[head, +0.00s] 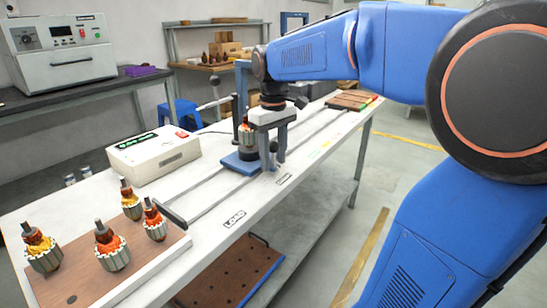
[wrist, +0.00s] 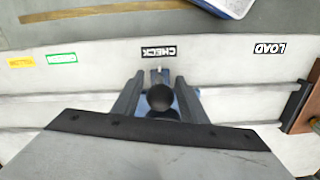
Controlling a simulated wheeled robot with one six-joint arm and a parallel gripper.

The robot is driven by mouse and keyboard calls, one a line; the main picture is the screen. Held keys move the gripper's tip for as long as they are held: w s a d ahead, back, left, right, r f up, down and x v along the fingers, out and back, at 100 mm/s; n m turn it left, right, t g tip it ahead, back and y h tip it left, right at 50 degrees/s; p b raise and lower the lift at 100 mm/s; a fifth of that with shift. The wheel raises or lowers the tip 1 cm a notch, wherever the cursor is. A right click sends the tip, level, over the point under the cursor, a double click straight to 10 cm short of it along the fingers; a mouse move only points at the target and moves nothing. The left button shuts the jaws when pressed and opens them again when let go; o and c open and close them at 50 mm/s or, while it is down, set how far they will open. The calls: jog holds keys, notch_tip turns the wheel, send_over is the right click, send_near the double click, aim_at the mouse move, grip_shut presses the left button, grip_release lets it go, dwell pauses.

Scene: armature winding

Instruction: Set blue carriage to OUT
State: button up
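The blue carriage (head: 242,163) sits on the rail of the white bench, beside the CHECK label (wrist: 158,51). It carries an upright armature (head: 246,136), partly hidden behind my gripper. A black ball knob (wrist: 160,97) stands on the carriage's front side. My gripper (head: 272,160) is lowered over this knob. In the wrist view, its two fingers (wrist: 157,100) stand on either side of the knob, with a visible gap on each side, so it looks open. The carriage is mostly hidden under the gripper in the wrist view.
The LOAD label (head: 234,219) is nearer, by a wooden board (head: 140,262) with several armatures. Small green (wrist: 62,58) and yellow (wrist: 22,61) labels lie beyond CHECK, towards a brown tray (head: 351,100). A tester box (head: 154,155) and a lever press (head: 241,90) stand behind the rail.

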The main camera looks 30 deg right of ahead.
grip_shut()
jog(key=shift+d, duration=0.1)
